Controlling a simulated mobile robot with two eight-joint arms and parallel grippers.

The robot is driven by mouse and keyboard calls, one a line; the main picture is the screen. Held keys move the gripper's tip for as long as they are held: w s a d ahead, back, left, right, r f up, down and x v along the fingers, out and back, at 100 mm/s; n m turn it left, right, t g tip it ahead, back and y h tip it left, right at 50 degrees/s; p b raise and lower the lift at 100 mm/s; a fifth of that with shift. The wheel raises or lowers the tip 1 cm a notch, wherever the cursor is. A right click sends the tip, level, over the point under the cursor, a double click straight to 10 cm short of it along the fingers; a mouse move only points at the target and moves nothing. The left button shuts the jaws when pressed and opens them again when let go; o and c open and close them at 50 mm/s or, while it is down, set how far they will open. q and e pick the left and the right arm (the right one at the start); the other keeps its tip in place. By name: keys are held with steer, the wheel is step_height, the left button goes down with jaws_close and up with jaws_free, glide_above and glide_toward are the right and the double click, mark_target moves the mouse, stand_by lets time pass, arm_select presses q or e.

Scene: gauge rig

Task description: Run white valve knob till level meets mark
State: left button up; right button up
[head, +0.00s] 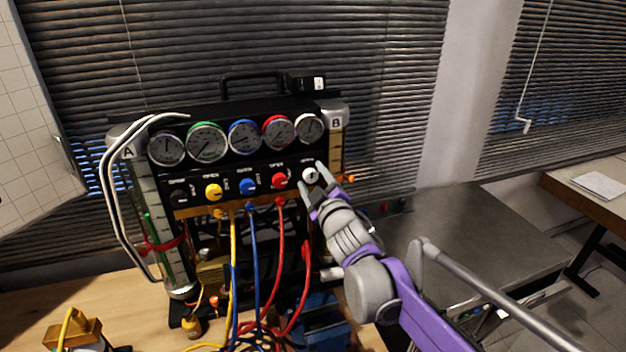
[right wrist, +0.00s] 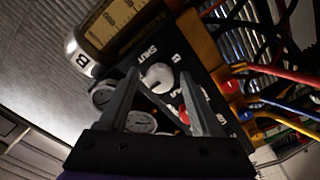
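The white valve knob (head: 310,175) is at the right end of the knob row on the black gauge panel. It also shows in the right wrist view (right wrist: 158,77), between my fingertips. My right gripper (head: 312,177) is open around the knob, with a finger on either side and small gaps visible in the wrist view. Tube B (head: 336,155), amber with a scale, stands at the panel's right; its upper part shows in the wrist view (right wrist: 116,22). Tube A (head: 148,205) stands at the left with a red band (head: 162,245). I cannot make out either liquid level clearly. My left gripper is out of view.
Several dial gauges (head: 242,136) sit above the knobs. A red knob (head: 280,181) is just left of the white one, then blue (head: 248,186) and yellow (head: 213,192). Yellow, blue and red hoses hang below. A grey table (head: 480,235) is at the right.

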steer(key=shift+s, duration=0.1)
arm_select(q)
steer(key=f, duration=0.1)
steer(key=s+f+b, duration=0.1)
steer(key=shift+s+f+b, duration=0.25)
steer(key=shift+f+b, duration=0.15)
arm_select(e)
steer(key=v, duration=1)
steer(key=shift+s+d, duration=0.1)
steer(key=shift+s, duration=0.2)
stand_by(0.3)
